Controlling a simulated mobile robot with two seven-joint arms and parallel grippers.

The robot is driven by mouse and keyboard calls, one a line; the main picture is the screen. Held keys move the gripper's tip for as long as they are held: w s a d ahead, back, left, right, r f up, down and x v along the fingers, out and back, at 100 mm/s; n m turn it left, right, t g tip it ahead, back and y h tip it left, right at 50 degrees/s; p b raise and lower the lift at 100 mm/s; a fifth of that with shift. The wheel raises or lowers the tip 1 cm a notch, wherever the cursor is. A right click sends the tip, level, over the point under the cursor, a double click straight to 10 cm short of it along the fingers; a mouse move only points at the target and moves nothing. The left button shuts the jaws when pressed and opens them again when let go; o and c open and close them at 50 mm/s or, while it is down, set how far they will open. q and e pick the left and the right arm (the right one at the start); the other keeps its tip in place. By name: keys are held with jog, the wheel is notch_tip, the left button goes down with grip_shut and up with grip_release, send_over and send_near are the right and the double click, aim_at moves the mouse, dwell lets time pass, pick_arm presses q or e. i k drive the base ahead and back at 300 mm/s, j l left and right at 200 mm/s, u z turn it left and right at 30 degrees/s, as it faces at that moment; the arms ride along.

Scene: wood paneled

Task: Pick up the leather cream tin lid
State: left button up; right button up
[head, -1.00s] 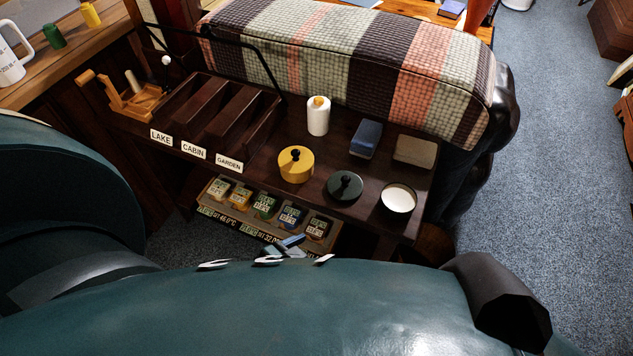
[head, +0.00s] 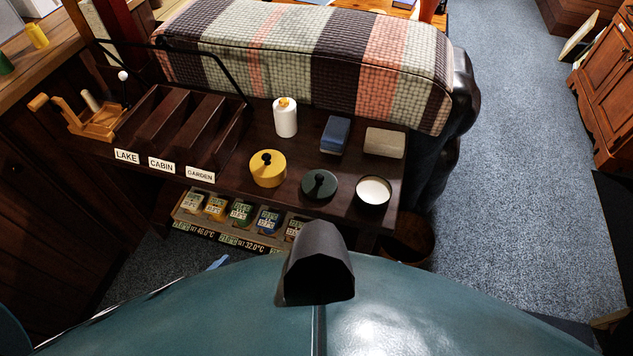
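A dark green round lid with a black knob (head: 319,185) lies flat on the dark wooden bench top, near its front edge. Just right of it stands an open dark tin with white cream (head: 374,191). The lid is apart from the tin. A yellow round tin with a black knob (head: 267,168) stands left of the lid. Neither of my grippers can be made out in the head view. My teal body and a black part of mine fill the bottom and hide what is below the bench front.
On the dark bench stand a white bottle (head: 285,118), a blue block (head: 335,134), a tan block (head: 384,142) and a divided wooden rack (head: 180,125). A plaid-covered seat (head: 300,58) borders the back. Carpet is open at right.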

aim_at(318, 185)
jog(key=l+u, duration=0.15)
jog(key=u, duration=0.25)
jog(key=l+u, duration=0.15)
jog(key=u, duration=0.25)
jog(key=l+u, duration=0.1)
jog(key=u, duration=0.3)
jog(key=k+l+u, duration=0.1)
jog(key=u, duration=0.3)
jog(key=k+l+u, duration=0.65)
jog(key=l, duration=0.15)
jog(key=l+u, duration=0.1)
jog(key=l, duration=0.4)
jog(key=i, duration=0.25)
